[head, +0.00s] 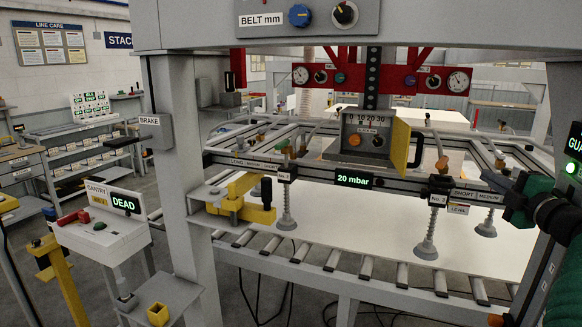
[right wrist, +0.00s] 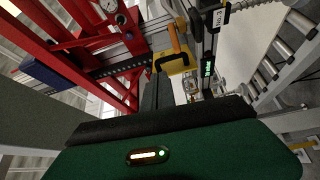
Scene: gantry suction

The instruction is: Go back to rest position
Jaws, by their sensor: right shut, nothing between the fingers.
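My right gripper (head: 515,203) is at the right edge of the head view, beside the right end of the gantry's front rail. It is shut and empty. The suction gantry (head: 315,175) hangs over a pale sheet (head: 350,225) on a roller conveyor. Its control box (head: 366,137) has an orange knob, a 0 to 30 scale and a yellow side flap with a black handle. The display (head: 353,180) reads 20 mbar. My left gripper is not in view.
A grey post (head: 182,180) with a BRAKE box stands left of the gantry. A GANTRY panel (head: 101,236) reading DEAD is at far left. Suction cups (head: 285,218) hang from the rail. A GUARD display with a green light (head: 571,168) is at the right edge.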

